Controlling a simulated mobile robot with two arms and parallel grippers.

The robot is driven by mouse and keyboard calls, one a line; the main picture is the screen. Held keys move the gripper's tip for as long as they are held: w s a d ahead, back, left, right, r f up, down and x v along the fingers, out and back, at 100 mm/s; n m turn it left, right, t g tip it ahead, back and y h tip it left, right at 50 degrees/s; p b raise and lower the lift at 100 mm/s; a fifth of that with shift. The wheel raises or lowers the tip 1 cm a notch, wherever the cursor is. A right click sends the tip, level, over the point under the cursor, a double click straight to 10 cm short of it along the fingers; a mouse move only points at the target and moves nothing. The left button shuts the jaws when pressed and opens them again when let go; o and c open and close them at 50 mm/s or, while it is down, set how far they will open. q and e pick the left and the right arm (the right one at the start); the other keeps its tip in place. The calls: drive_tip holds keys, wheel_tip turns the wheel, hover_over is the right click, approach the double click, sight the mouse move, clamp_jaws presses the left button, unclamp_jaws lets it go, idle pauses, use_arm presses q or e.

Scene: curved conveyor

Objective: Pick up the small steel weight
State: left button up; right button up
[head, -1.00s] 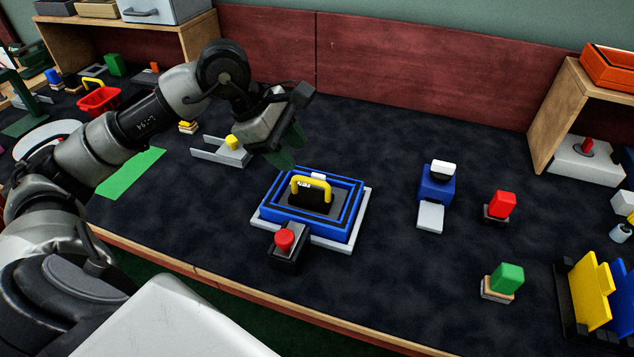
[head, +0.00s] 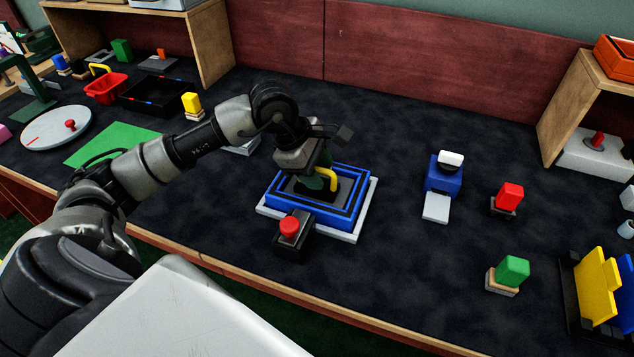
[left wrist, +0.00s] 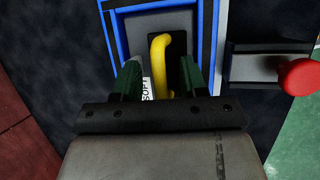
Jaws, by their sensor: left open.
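A dark block with a yellow handle (head: 326,174) and a white label sits in a blue-rimmed tray (head: 350,205). My left gripper (head: 318,180) is over this tray, pointing down, and partly hides the block. In the left wrist view my open gripper (left wrist: 162,75) has its green fingers on either side of the yellow handle (left wrist: 159,60); whether they touch it I cannot tell. A small grey cylinder (head: 626,229) stands at the far right edge, partly cut off. I cannot tell for sure which of these is the steel weight. My right gripper is not in view.
A red button on a black box (head: 290,228) stands against the tray's front. A blue device (head: 441,178), a red block (head: 511,196) and a green block (head: 512,270) stand to the right. Dark table between them is clear. Wooden shelves (head: 213,45) stand at the back left.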

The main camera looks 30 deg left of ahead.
use_arm(q)
clamp_jaws()
drive_tip(key=shift+r, duration=0.1)
idle(0.4)
